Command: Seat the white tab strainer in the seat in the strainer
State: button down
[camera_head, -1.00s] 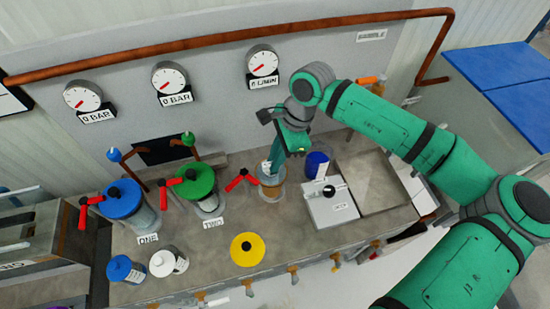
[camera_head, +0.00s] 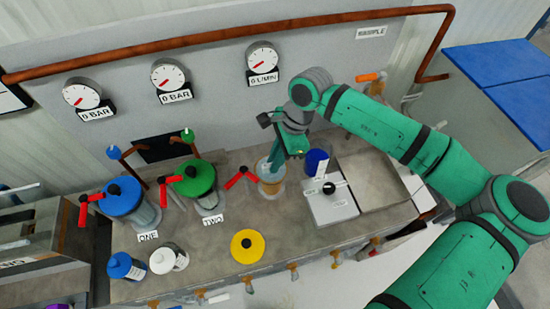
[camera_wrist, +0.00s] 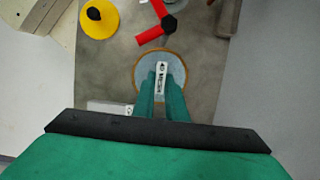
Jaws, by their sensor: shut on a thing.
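The strainer (camera_head: 270,186) is a clear round cup with amber contents on the bench, right of the red valve handle. In the wrist view the strainer (camera_wrist: 141,64) is a round opening with a tan rim and a grey-blue inside. My gripper (camera_head: 276,158) points down over the strainer's mouth. In the wrist view my gripper (camera_wrist: 162,78) is shut on the white tab strainer (camera_wrist: 162,68), whose narrow white tab with dark marks shows between the fingers. The part below the tab, and the seat, are hidden, so I cannot tell how deep it sits.
A blue cup (camera_head: 316,161) and a grey box (camera_head: 330,204) with a black knob stand close on the right. A red valve handle (camera_head: 240,177) is close on the left. A yellow disc (camera_head: 249,247) lies in front. Blue-lidded and green-lidded housings stand further left.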

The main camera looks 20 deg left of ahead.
jog(key=shift+f, duration=2)
jog(key=c, duration=1.7)
grip_release()
jog(key=v, duration=1.1)
